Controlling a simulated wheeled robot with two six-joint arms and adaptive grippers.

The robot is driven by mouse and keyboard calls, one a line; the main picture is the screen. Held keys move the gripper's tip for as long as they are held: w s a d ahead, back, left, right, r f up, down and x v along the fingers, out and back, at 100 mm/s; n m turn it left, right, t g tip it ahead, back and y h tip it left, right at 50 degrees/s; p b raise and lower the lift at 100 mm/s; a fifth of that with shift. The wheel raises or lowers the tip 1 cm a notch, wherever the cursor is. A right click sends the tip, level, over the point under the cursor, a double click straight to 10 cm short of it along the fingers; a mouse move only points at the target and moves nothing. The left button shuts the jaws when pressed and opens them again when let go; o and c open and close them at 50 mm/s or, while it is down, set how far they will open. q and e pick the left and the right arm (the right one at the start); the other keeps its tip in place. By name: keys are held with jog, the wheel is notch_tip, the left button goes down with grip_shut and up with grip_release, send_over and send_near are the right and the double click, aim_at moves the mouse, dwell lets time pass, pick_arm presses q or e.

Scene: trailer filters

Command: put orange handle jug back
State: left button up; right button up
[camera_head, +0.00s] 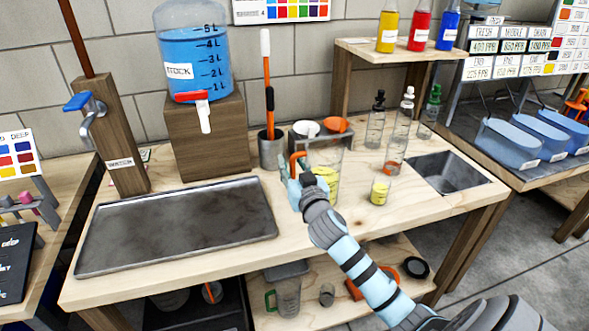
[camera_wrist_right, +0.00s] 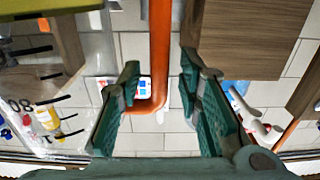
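The orange handle jug (camera_head: 334,172) is a clear jug standing on the wooden bench, with some yellow in its lower part. Its orange handle (camera_head: 297,162) points left, toward the sink tray. My right gripper (camera_head: 291,184) is at this handle, and the arm covers part of the jug's front. In the right wrist view the handle (camera_wrist_right: 160,60) runs between the two green finger pads (camera_wrist_right: 163,95), with a gap beside it, so the gripper looks open around it. The jug's marked wall fills the left of that view. My left gripper is not in view.
A metal tray (camera_head: 180,228) lies left. A blue stock tank (camera_head: 195,60) stands on a wooden block behind. A small beaker with yellow liquid (camera_head: 380,190), dropper bottles (camera_head: 375,125) and a sink (camera_head: 448,172) are right. A green-handled jug (camera_head: 288,297) stands on the lower shelf.

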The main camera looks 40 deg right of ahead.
jog(key=v, duration=1.2)
